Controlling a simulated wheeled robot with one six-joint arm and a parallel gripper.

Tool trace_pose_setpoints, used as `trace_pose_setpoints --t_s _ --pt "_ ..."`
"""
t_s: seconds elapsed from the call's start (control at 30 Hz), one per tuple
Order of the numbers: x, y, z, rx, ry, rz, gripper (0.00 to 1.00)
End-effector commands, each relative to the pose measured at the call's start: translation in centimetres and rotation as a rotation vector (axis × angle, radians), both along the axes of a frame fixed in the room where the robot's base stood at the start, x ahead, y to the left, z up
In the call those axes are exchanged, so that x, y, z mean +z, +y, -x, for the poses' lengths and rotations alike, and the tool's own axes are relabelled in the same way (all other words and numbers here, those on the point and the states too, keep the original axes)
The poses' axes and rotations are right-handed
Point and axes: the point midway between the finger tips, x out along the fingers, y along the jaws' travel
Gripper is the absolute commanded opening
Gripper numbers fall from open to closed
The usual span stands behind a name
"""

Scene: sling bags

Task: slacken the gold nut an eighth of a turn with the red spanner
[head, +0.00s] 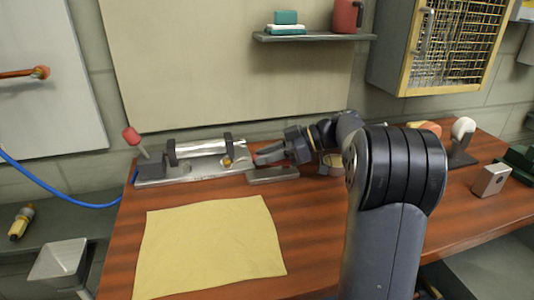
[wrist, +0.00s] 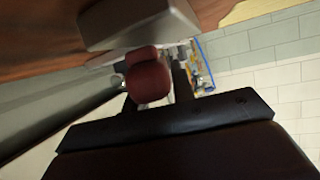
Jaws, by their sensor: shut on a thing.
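The gold nut (head: 227,161) is a small gold spot at the right end of a metal fixture (head: 190,175) near the back of the bench. My gripper (head: 262,155) is low over the bench just right of the fixture, pointing left towards the nut. In the wrist view my gripper (wrist: 156,86) is shut on the red spanner, whose rounded red end (wrist: 148,82) shows between the fingers. The spanner's jaw is hidden in the wrist view, and I cannot make the spanner out in the head view. Whether it is around the nut cannot be told.
A grey block (head: 272,174) lies just in front of my gripper and looms close in the wrist view (wrist: 140,22). A red-knobbed lever (head: 132,136) stands at the fixture's left end. A yellow cloth (head: 210,245) covers the front. A shelf (head: 315,37) hangs above.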

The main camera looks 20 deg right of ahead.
Motion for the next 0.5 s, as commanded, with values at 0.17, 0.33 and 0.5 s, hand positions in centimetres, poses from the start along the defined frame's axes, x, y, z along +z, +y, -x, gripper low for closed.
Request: trace_pose_setpoints --t_s 0.17,0.33,0.5 --pt "0.47 -0.27 -1.13 0.086 -0.034 0.013 0.0" --pt "0.24 -0.46 -1.48 0.113 -0.034 0.016 0.0" --pt "0.04 -0.59 -1.39 0.112 -0.03 0.016 0.0"
